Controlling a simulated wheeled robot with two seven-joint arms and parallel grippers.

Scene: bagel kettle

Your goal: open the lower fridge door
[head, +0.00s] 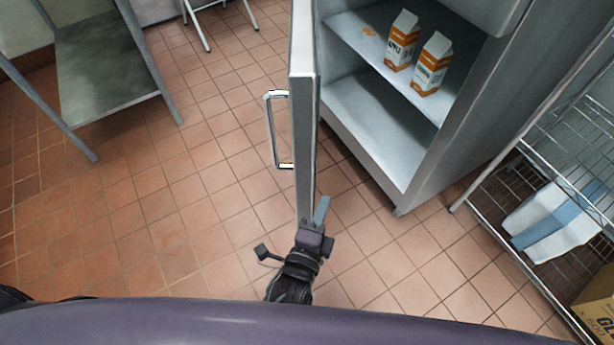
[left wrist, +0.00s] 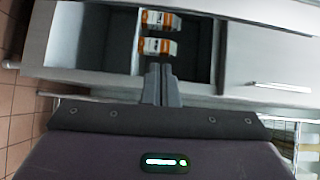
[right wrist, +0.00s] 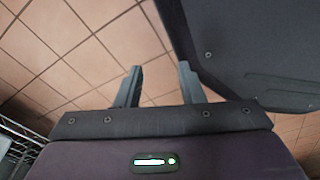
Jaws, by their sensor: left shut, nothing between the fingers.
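The lower fridge door (head: 303,130) stands wide open, seen nearly edge-on in the head view. Its bar handle (head: 273,130) is on the left face. The fridge compartment (head: 375,125) is exposed to the right, and also shows in the left wrist view (left wrist: 100,45). My left gripper (head: 321,208) is shut and empty, close to the door's near edge on its inner side; I cannot tell whether it touches. Its closed fingers (left wrist: 161,85) point toward the compartment. My right gripper (right wrist: 158,80) is open and empty above the floor, outside the head view.
Two orange-and-white cartons (head: 402,40) (head: 431,64) stand on the fridge shelf. A wire rack (head: 540,165) is on the right, with a cardboard box (head: 597,300) at its bottom. A metal table (head: 100,65) stands at the upper left. The tiled floor left of the door is clear.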

